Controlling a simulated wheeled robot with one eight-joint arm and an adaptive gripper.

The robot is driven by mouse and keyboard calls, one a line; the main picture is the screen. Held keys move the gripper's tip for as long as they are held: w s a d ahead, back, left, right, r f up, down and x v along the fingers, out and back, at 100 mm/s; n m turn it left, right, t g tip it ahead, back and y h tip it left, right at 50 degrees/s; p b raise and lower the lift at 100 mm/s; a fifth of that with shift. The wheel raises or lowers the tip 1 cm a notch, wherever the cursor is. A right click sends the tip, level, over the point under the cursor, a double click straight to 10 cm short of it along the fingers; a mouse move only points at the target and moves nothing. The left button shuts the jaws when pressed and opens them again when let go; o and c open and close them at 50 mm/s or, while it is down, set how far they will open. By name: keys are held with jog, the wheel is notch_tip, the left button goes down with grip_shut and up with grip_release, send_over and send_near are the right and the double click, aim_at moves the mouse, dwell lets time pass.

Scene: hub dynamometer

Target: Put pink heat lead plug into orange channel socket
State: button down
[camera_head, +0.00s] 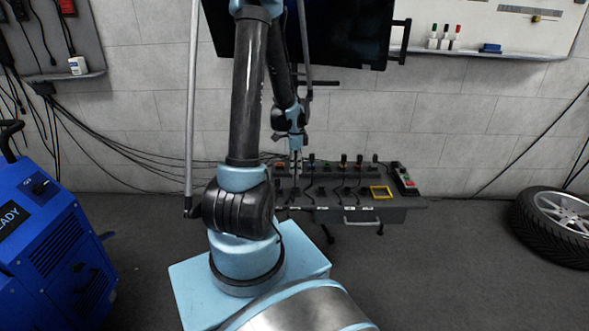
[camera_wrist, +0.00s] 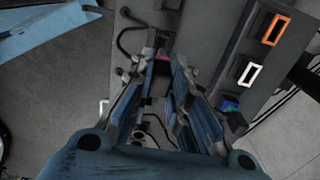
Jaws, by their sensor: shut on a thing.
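My gripper (camera_wrist: 164,62) is shut on the pink heat lead plug (camera_wrist: 161,58), of which only a small pinkish-red bit shows between the fingertips; the fingers hide the rest. The orange channel socket (camera_wrist: 276,30) is an orange-rimmed opening in the raised panel at the upper right of the wrist view, apart from my gripper. In the head view my gripper (camera_head: 295,158) is over the left part of the grey console, and the orange socket (camera_head: 280,165) shows just left of it.
A white-rimmed socket (camera_wrist: 250,74) and a blue-green plug (camera_wrist: 230,103) are in line with the orange socket. Black cables lie around the fingers. In the head view the console (camera_head: 340,215) bears several upright plugs and a yellow frame (camera_head: 381,192).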

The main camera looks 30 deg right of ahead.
jog(key=shift+w+d, duration=0.1)
dwell(0.5)
jog(key=w+d, duration=0.4)
jog(key=w, duration=0.2)
jog(key=shift+w, duration=0.2)
dwell(0.9)
jog(key=shift+a, duration=0.1)
jog(key=w+a, duration=0.3)
jog(key=a, duration=0.3)
jog(key=shift+w+a, duration=0.15)
jog(key=shift+w, duration=0.25)
dwell(0.9)
jog(key=shift+w, duration=0.15)
jog(key=w+d, duration=0.4)
jog(key=w, duration=0.2)
jog(key=shift+w, duration=0.15)
dwell(1.2)
jog(key=shift+f, duration=0.1)
